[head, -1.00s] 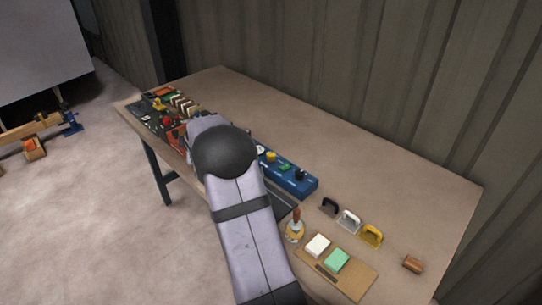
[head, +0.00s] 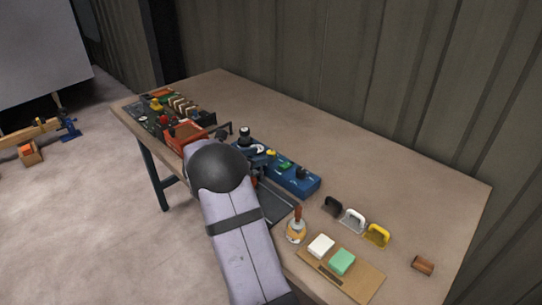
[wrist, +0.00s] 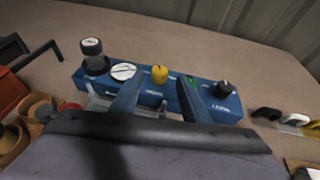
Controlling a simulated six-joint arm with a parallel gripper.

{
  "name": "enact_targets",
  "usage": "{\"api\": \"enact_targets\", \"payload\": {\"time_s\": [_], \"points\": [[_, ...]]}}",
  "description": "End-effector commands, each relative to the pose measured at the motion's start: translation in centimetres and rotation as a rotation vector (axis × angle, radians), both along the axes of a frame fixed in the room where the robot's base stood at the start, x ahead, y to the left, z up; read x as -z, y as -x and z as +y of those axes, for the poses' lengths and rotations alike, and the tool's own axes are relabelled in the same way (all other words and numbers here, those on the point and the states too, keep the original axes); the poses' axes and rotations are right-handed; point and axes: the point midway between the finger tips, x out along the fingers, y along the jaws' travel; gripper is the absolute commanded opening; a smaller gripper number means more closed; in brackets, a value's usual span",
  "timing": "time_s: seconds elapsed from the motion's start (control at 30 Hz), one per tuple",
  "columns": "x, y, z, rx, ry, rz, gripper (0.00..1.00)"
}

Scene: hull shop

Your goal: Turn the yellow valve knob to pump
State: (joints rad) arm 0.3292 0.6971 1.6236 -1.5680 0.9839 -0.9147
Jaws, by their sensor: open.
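The yellow valve knob (wrist: 160,75) stands upright on top of a blue panel box (wrist: 210,108). In the head view the knob (head: 271,153) is small and partly hidden by my gripper, and the blue box (head: 306,187) shows its right part. My gripper (wrist: 158,98) is open, with one finger to each side of the knob's line in the wrist view. The knob appears beyond the fingertips; I cannot tell whether they touch anything. In the head view my gripper (head: 262,160) is over the box's left part. The lettering on the box is too small to read.
A red-orange bin (head: 186,133) stands left. The table's back is clear.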

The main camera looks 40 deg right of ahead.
Motion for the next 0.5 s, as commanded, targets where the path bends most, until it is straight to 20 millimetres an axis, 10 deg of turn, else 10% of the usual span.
{"api": "enact_targets", "payload": {"time_s": [0.5], "points": [[1.8,-0.5,-4.5,0.003,-0.004,-0.001,0.43]]}}
